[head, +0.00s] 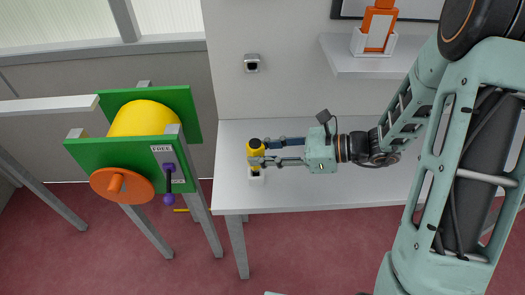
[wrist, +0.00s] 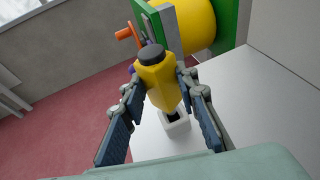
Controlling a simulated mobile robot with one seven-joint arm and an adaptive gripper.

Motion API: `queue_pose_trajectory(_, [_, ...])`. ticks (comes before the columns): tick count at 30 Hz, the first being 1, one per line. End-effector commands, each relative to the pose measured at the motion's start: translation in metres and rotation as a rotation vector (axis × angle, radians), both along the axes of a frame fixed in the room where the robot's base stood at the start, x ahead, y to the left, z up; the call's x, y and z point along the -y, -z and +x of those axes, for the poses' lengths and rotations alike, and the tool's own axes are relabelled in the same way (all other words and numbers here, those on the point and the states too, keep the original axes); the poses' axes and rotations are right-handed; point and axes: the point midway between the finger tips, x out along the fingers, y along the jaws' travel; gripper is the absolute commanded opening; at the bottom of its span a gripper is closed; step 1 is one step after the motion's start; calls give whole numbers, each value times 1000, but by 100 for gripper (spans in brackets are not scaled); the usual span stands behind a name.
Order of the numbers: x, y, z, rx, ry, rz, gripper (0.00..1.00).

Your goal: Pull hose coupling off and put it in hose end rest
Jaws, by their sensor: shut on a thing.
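The yellow hose coupling (head: 254,150) with a black end is upright or nearly so at the left end of the white table. It shows large in the wrist view (wrist: 160,82), slightly tilted, with its narrow end downward. My gripper (head: 263,153) reaches in from the right and is shut on the coupling, one finger on each side. A small white square holder (head: 257,178), which looks like the hose end rest, stands directly below. In the wrist view the holder (wrist: 177,129) shows a dark opening by the coupling's lower tip. I cannot tell whether the tip is inside.
A reel with green side plates (head: 190,105), a yellow drum (head: 145,118) and an orange crank (head: 120,184) stands left of the table (head: 330,190). A purple-ended lever (head: 168,184) is on its near plate. A wall shelf (head: 365,62) holds an orange item (head: 378,28).

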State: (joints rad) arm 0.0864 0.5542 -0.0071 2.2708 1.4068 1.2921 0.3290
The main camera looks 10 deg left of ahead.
Motion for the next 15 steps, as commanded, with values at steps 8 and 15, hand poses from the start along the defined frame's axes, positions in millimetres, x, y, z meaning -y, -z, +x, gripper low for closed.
queue_pose_trajectory(8, [0, 10, 0, 0, 0, 0, 0])
queue_pose_trajectory(15, [0, 17, 0, 0, 1, 0, 0])
